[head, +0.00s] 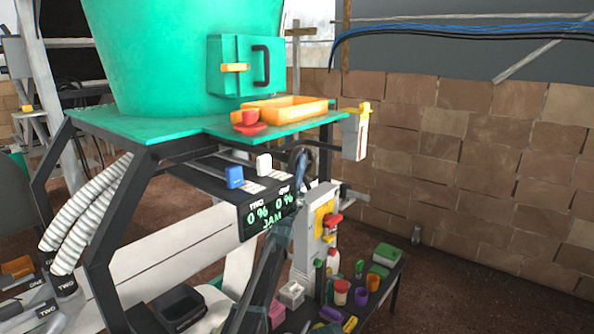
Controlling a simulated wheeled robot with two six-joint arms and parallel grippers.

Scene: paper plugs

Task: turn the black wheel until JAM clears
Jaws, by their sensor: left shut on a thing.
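The black wheel (310,154) is small in the head view, under the right part of the green table top, and partly hidden. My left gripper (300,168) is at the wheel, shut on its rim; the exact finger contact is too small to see. My left arm rises to it from the bottom middle. The black display (266,216) left of the wheel reads TWO 0 %, ONE 0 % and JAM in green. My right gripper is not in view.
A blue slider (235,177) and a white slider (264,164) stand above the display. A white post with a yellow plate (323,218) and red knob is close right of my arm. Cups and blocks crowd the low table (393,294). A yellow tray (287,109) lies on the green top.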

